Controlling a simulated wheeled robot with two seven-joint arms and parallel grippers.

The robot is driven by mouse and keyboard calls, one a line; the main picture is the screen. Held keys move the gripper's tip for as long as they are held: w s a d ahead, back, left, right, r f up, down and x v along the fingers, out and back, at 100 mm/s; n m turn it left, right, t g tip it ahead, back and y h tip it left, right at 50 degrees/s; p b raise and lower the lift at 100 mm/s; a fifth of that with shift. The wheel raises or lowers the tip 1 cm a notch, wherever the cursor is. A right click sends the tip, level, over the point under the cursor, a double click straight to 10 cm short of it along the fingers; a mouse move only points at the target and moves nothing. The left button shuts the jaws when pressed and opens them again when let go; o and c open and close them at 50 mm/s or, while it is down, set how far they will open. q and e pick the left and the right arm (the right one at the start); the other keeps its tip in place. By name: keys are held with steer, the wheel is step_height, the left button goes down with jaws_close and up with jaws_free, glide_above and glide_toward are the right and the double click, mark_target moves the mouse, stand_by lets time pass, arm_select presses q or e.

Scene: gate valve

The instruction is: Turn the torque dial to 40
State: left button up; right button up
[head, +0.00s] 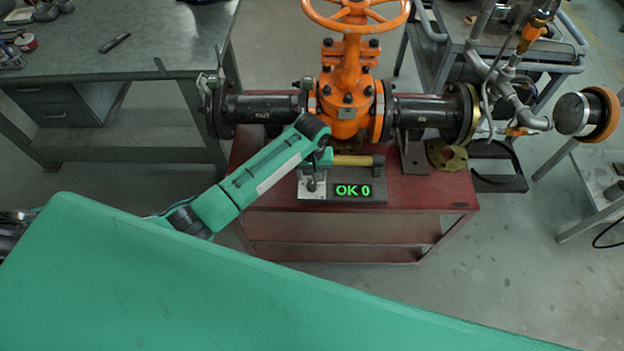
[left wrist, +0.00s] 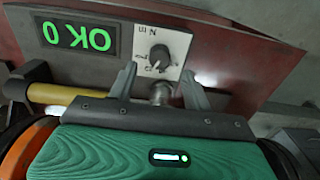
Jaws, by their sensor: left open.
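The torque dial (left wrist: 159,56) is a black knob on a white plate with scale marks and "N m" lettering in the left wrist view. In the head view the dial (head: 311,185) sits on a grey block on the red cart. Beside it a display (head: 352,190) reads "OK 0" in green; it appears upside down in the left wrist view (left wrist: 80,37). My left gripper (left wrist: 158,78) is open, its fingertips pointing toward the dial, just short of the knob. A silver round fitting (left wrist: 160,93) shows between the fingers. My right gripper is not in view.
A yellow-handled tool (head: 352,160) lies behind the display, close to my left gripper. The orange gate valve (head: 347,85) and its black flanged pipes stand just behind, on the red cart (head: 430,190). A grey workbench (head: 150,45) is at the left.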

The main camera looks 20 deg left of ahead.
mark_target(312, 184)
arm_select(q)
steer(key=shift+f, duration=2.2)
steer(key=c, duration=1)
